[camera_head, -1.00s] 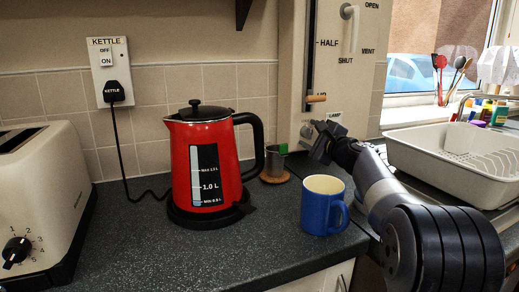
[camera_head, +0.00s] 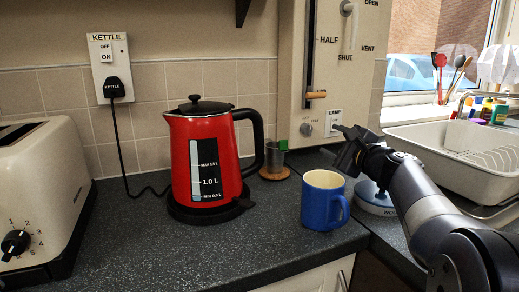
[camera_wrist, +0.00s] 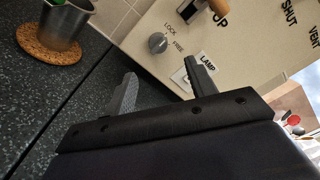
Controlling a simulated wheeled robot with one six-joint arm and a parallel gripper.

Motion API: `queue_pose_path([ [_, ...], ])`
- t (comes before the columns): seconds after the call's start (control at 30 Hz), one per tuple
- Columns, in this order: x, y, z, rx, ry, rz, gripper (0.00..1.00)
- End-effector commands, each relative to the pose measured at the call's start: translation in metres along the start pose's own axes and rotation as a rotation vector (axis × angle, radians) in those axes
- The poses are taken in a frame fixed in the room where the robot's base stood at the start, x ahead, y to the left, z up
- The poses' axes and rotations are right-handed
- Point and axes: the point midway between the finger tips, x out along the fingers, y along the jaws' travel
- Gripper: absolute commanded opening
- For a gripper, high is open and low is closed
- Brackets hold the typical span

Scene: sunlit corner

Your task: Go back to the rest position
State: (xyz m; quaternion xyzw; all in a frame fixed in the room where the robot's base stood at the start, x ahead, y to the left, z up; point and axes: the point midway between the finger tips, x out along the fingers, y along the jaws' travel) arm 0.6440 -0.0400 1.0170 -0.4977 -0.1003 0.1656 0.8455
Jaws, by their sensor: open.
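My gripper (camera_head: 345,146) is in front of the cream panel (camera_head: 330,60), right of the red kettle and above and behind the blue mug. In the wrist view its two fingers (camera_wrist: 162,85) stand apart with nothing between them. Beyond them the panel shows a lamp switch (camera_wrist: 188,76), a lock/free knob (camera_wrist: 158,43) and a wooden-handled lever (camera_wrist: 195,8). The lamp switch (camera_head: 333,122) also shows in the head view, just beyond the fingertips. I cannot tell the exact gap between fingers and panel.
A red kettle (camera_head: 212,150), a blue mug (camera_head: 322,205) and a metal cup (camera_head: 275,157) on a cork coaster stand on the dark counter (camera_head: 150,245). A toaster (camera_head: 40,185) is at left. A round scale-like thing (camera_head: 374,200) and a dish rack (camera_head: 440,140) are at right.

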Motion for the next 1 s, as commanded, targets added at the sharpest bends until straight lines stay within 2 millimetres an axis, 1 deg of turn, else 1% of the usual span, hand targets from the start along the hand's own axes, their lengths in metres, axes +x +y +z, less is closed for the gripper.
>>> queue_pose_path([
  [0.03, 0.015, 0.003, 0.0, 0.002, -0.005, 0.007, 0.53],
  [0.1, 0.029, 0.003, 0.0, 0.002, -0.004, 0.006, 0.53],
  [0.53, 0.104, 0.002, 0.0, 0.002, -0.003, 0.005, 0.53],
  [0.57, 0.106, 0.0, 0.002, 0.011, -0.003, 0.004, 0.53],
  [0.6, 0.104, -0.003, 0.003, 0.05, -0.001, 0.004, 0.53],
  [1.0, 0.103, -0.002, 0.002, 0.363, 0.0, 0.005, 0.53],
])
